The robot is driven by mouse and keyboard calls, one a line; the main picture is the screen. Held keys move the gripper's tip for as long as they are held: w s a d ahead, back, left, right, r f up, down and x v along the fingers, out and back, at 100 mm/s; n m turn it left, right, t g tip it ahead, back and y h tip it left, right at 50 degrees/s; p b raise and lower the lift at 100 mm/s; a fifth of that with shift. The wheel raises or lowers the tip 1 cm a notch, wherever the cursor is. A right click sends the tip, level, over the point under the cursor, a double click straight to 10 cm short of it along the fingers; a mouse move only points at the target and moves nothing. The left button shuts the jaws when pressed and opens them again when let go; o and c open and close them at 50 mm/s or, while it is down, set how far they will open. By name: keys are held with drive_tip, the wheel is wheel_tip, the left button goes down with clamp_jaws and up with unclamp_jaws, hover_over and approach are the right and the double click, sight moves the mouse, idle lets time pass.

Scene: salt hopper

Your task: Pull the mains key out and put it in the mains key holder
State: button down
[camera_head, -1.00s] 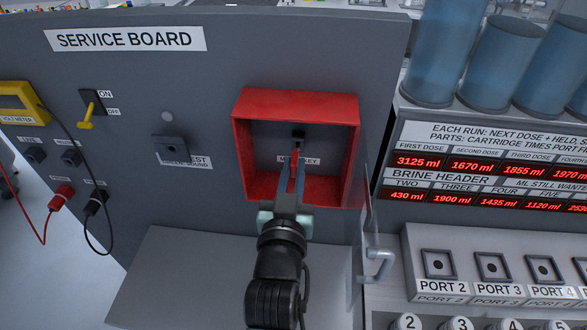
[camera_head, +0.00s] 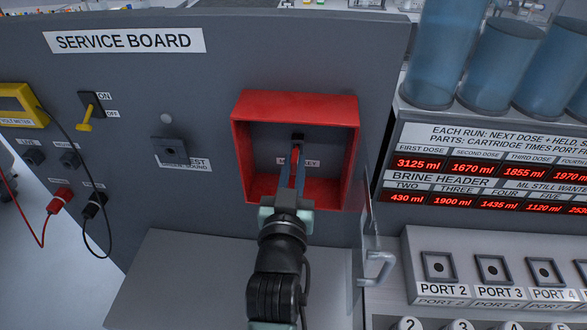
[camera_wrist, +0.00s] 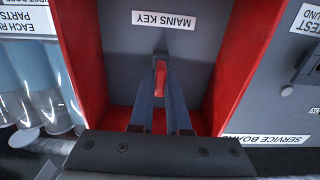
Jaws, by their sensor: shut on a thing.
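The mains key (camera_head: 296,153) is a small red piece at a dark socket (camera_head: 298,137) in the back wall of an open red box (camera_head: 241,150) on the service board. The key also shows in the wrist view (camera_wrist: 160,76), below the upside-down MAINS KEY label (camera_wrist: 163,20). My gripper (camera_head: 295,164) reaches into the box from the front. Its two fingers are shut on the key, one on each side, as the wrist view (camera_wrist: 160,92) shows. The fingers partly hide the key and label. I cannot identify the mains key holder in these views.
The red box walls stand close around my fingers. A clear door with a handle (camera_head: 380,266) hangs at the lower right. On the left are a dark test socket (camera_head: 170,149), a yellow switch lever (camera_head: 84,124) and cabled plugs. Port blocks (camera_head: 439,267) and blue cylinders stand right.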

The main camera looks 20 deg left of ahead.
sight(293, 170)
drive_tip(key=shift+x, duration=0.9)
drive_tip(key=shift+c, duration=1.6)
unclamp_jaws()
drive_tip(key=shift+s, duration=0.1)
drive_tip(key=shift+p+v, duration=0.3)
drive_tip(key=shift+v, duration=2.65)
drive_tip(key=shift+s+d+f, duration=0.1)
drive_tip(key=shift+s, duration=0.2)
drive_tip(key=b+v, duration=0.4)
drive_tip(key=v, duration=0.8)
drive_tip(key=shift+r, duration=0.2)
drive_tip(key=shift+s+d, duration=0.1)
drive_tip(key=shift+s, duration=0.05)
